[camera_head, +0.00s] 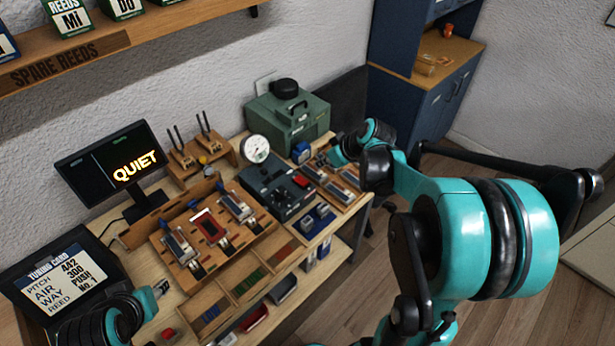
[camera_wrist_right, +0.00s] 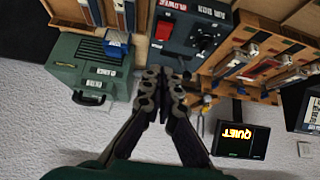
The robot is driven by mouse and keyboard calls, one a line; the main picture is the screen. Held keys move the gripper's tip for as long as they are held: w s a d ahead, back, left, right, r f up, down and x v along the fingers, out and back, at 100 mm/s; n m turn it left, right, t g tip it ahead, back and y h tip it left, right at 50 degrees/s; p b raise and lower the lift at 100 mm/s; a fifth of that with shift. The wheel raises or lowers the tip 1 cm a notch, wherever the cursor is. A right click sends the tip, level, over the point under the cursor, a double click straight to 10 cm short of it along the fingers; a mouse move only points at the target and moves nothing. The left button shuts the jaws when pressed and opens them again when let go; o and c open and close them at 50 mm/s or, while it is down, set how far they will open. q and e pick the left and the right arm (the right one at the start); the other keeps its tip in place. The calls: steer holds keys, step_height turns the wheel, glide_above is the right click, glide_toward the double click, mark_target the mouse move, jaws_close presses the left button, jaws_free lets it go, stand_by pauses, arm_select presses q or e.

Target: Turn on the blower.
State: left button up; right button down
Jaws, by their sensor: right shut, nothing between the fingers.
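The blower looks to be the green box (camera_head: 290,125) at the back right of the bench; it shows at upper left in the right wrist view (camera_wrist_right: 88,66). A blue switch (camera_wrist_right: 116,44) sits on its front, also visible in the head view (camera_head: 301,152). Beside it is a dark control panel (camera_wrist_right: 205,15) with a red switch (camera_wrist_right: 164,30). My right gripper (camera_wrist_right: 164,76) is shut and empty, its tips close to the panel and the green box; contact is unclear. My left gripper (camera_head: 160,289) is at the lower left, away from the blower; its jaws are unclear.
A display (camera_head: 113,166) reading QUIET stands at the back left. A round gauge (camera_head: 256,148) stands by the green box. A wooden rack (camera_head: 212,228) of reed parts fills the bench middle. A tuning card (camera_head: 62,282) is at the left. A shelf (camera_head: 130,42) hangs above.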

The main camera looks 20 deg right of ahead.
steer(key=b, duration=0.3)
glide_above(306, 183)
steer(key=f, duration=0.8)
steer(key=shift+s+d, duration=0.1)
steer(key=shift+s, duration=0.15)
step_height(306, 183, down, 3)
steer(key=shift+s+f+b, duration=0.1)
steer(key=shift+b, duration=0.45)
steer(key=shift+f, duration=0.35)
steer(key=shift+s, duration=0.1)
steer(key=shift+s+d+f+b, duration=0.1)
steer(key=shift+s+f+b, duration=0.05)
steer(key=shift+f+b, duration=0.55)
steer(key=shift+r, duration=0.35)
steer(key=shift+r+p, duration=0.1)
steer(key=shift+p, duration=0.2)
